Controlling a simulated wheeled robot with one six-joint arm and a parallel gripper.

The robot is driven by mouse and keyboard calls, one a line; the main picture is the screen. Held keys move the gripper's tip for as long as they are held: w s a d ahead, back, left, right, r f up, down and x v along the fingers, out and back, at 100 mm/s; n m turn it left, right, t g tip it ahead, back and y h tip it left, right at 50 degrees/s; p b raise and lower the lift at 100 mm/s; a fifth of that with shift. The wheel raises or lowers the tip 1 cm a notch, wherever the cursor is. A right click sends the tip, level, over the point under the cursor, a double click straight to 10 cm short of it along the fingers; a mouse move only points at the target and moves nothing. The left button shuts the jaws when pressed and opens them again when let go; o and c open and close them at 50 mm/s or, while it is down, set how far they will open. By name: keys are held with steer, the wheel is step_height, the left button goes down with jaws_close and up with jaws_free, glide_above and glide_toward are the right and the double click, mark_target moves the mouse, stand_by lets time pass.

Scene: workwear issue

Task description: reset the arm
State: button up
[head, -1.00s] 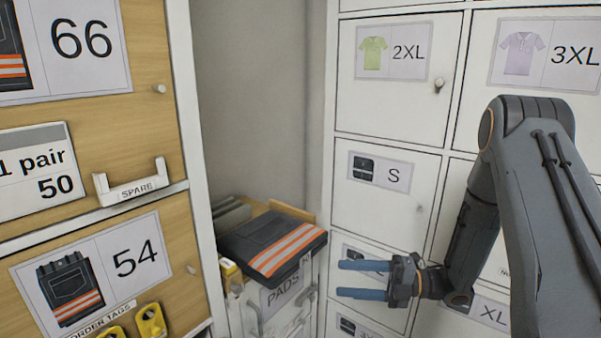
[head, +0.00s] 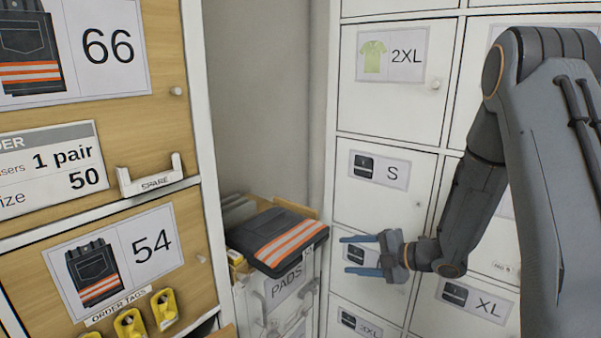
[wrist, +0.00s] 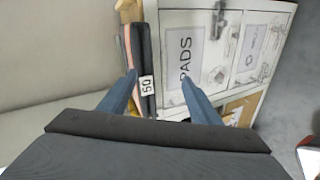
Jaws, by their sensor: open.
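My gripper (head: 362,256) is open, with two blue fingers apart and nothing between them. In the head view it is in front of the white lockers, to the right of the folded dark trousers (head: 283,238) with orange and silver stripes. The trousers lie on top of the white drawer unit marked PADS (head: 270,300). In the wrist view the fingers (wrist: 158,92) point towards that unit. The trousers (wrist: 142,62) show there edge-on with a tag reading 50. My arm comes in from the right, bent at the elbow.
White lockers with size labels, such as the S door (head: 385,190), stand behind my arm. On the left is a wooden cabinet with a 54 door (head: 150,250), a SPARE holder (head: 150,175) and yellow order tags (head: 130,322). A grey wall (head: 260,100) fills the gap between.

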steer(key=s+d+r+m+h+p, duration=0.1)
steer(key=s+d+r+m+h, duration=0.3)
steer(key=d+m+h, duration=0.8)
steer(key=s+a+m+g, duration=0.1)
steer(key=s+m+g, duration=0.1)
steer(key=s+m, duration=0.2)
steer(key=s+a+r+m+g, duration=0.1)
steer(key=s+m, duration=0.4)
steer(key=s, duration=0.5)
steer(key=shift+a+r+g+p, duration=0.35)
steer(key=shift+a+g, duration=0.15)
steer(key=shift+g, duration=0.2)
steer(key=s+a+m+g, duration=0.1)
steer(key=s+m, duration=0.1)
steer(key=s, duration=0.2)
steer(key=s+a+r+m+g, duration=0.1)
steer(key=s+a, duration=0.1)
steer(key=s, duration=0.2)
steer(key=s+a+m+g+y, duration=0.1)
steer(key=s+m, duration=0.1)
steer(key=s, duration=0.2)
steer(key=shift+s+a+r+m+g, duration=0.15)
steer(key=shift+s+m+g, duration=0.05)
steer(key=shift+m+g, duration=0.1)
steer(key=shift+c, duration=0.2)
